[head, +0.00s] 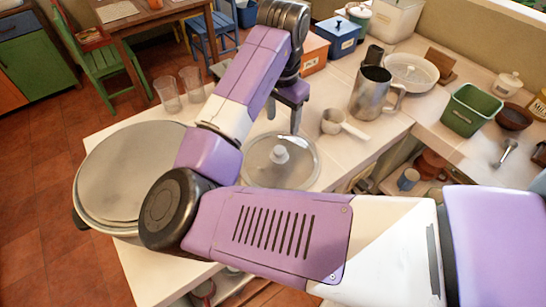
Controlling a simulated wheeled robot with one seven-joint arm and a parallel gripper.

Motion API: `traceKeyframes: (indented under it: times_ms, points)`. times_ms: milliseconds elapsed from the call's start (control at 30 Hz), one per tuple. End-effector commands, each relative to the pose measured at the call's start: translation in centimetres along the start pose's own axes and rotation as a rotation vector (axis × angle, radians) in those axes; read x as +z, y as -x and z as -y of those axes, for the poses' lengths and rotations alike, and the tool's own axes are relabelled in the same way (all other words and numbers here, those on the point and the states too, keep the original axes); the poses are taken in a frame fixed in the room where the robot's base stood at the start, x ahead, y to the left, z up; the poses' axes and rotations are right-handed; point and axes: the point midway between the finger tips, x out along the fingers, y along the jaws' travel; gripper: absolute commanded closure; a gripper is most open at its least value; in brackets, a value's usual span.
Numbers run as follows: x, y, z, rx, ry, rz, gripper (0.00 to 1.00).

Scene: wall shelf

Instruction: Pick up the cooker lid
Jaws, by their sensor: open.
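A round, clear lid with a metal rim and a pale knob (280,156) lies on the white counter near the middle of the head view. My purple arm partly hides its front and left edges. My gripper (284,116) is open and empty, with its fingers pointing down above the counter, just behind the lid in the picture. The fingers are apart from the knob. A large round metal cooker (125,175) with a flat grey top stands at the left end of the counter.
Two clear glasses (167,94) stand at the counter's back left edge. A white bowl (411,70) and green bin (471,110) are further right.

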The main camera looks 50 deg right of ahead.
Motion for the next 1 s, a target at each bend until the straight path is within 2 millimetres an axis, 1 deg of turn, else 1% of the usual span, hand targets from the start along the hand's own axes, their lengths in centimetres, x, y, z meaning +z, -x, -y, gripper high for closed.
traceKeyframes:
  times_ms: [33,100,200,533,700,800,900,1000]
  points:
    - [0.8,0.0,-0.4,0.019,-0.008,0.030,0.43]
    - [1.5,0.1,-0.8,0.034,-0.017,0.062,0.43]
    - [2.1,-0.3,-0.9,0.039,-0.022,0.081,0.43]
    - [2.5,-3.5,-1.1,0.038,-0.022,0.080,0.43]
    - [2.8,-6.0,-1.4,0.037,-0.023,0.078,0.43]
    - [2.9,-7.1,-1.4,0.036,-0.022,0.078,0.43]
    - [2.9,-7.6,-1.4,0.035,-0.024,0.078,0.43]
    - [2.9,-7.6,-1.4,0.035,-0.024,0.077,0.43]
